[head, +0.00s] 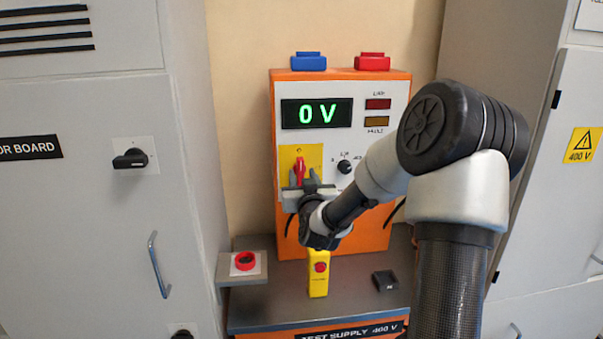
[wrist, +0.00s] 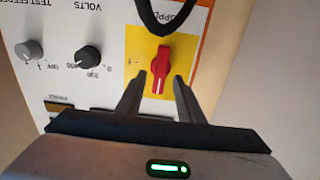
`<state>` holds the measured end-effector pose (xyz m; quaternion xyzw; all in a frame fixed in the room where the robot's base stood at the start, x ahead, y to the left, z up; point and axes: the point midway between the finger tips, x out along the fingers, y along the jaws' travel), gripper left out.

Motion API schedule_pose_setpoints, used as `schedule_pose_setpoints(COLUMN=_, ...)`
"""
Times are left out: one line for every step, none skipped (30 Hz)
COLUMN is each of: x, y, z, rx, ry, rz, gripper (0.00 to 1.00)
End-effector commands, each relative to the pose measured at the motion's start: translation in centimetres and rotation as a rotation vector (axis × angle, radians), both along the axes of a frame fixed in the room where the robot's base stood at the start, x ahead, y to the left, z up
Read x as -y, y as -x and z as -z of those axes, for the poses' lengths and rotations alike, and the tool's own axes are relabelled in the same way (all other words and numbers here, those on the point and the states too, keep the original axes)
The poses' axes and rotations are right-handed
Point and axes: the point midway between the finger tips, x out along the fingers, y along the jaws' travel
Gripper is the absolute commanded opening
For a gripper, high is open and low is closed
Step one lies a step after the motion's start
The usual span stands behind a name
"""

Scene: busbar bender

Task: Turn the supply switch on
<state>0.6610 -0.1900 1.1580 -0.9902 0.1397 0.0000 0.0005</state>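The supply switch is a red handle (head: 300,168) on a yellow plate (head: 287,159) at the left of the orange test supply's front panel. Its handle looks about upright. In the wrist view, which looks upside down, the red handle (wrist: 160,70) stands on its yellow plate (wrist: 137,45). My gripper (head: 304,181) is at the switch with its fingers apart. In the wrist view my gripper (wrist: 157,82) has one dark finger on each side of the handle's end, with gaps visible. The display (head: 317,113) reads 0 V.
A black volts knob (wrist: 90,59) and a grey knob (wrist: 33,49) sit beside the switch. A black cable loop (wrist: 168,18) hangs near the plate. A red ring-shaped button (head: 245,261) and a yellow tester (head: 318,274) are below. Grey cabinets (head: 185,130) flank the supply.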

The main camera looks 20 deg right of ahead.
Motion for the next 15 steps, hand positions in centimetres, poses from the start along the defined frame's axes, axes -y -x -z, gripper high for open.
schedule_pose_setpoints(x=0.2, y=-0.7, z=0.0, rx=0.001, ry=-0.002, rz=0.0, gripper=0.34)
schedule_pose_setpoints(x=0.2, y=-1.0, z=0.0, rx=0.0, ry=-0.001, rz=-0.001, gripper=0.34)
schedule_pose_setpoints(x=0.3, y=-1.3, z=0.0, rx=0.0, ry=-0.001, rz=0.0, gripper=0.34)
schedule_pose_setpoints(x=0.4, y=-1.5, z=0.0, rx=0.0, ry=-0.001, rz=0.0, gripper=0.34)
schedule_pose_setpoints(x=0.4, y=-1.6, z=0.0, rx=0.0, ry=0.0, rz=0.0, gripper=0.34)
schedule_pose_setpoints(x=0.5, y=-1.8, z=0.0, rx=0.0, ry=0.0, rz=-0.001, gripper=0.34)
schedule_pose_setpoints(x=0.5, y=-1.9, z=0.0, rx=0.0, ry=0.0, rz=-0.001, gripper=0.34)
schedule_pose_setpoints(x=0.5, y=-1.9, z=0.0, rx=0.0, ry=0.0, rz=0.0, gripper=0.34)
schedule_pose_setpoints(x=0.6, y=-2.0, z=0.0, rx=0.0, ry=0.0, rz=0.0, gripper=0.34)
schedule_pose_setpoints(x=0.6, y=-2.0, z=0.0, rx=0.0, ry=0.0, rz=0.0, gripper=0.34)
schedule_pose_setpoints(x=0.6, y=-2.0, z=0.0, rx=0.0, ry=0.0, rz=0.0, gripper=0.34)
schedule_pose_setpoints(x=0.6, y=-2.0, z=0.0, rx=0.0, ry=0.001, rz=0.0, gripper=0.34)
schedule_pose_setpoints(x=0.6, y=-2.0, z=0.0, rx=0.0, ry=0.001, rz=0.0, gripper=0.34)
schedule_pose_setpoints(x=0.6, y=-2.0, z=0.0, rx=0.0, ry=0.001, rz=0.0, gripper=0.34)
schedule_pose_setpoints(x=0.6, y=-2.0, z=0.0, rx=0.0, ry=0.001, rz=0.0, gripper=0.34)
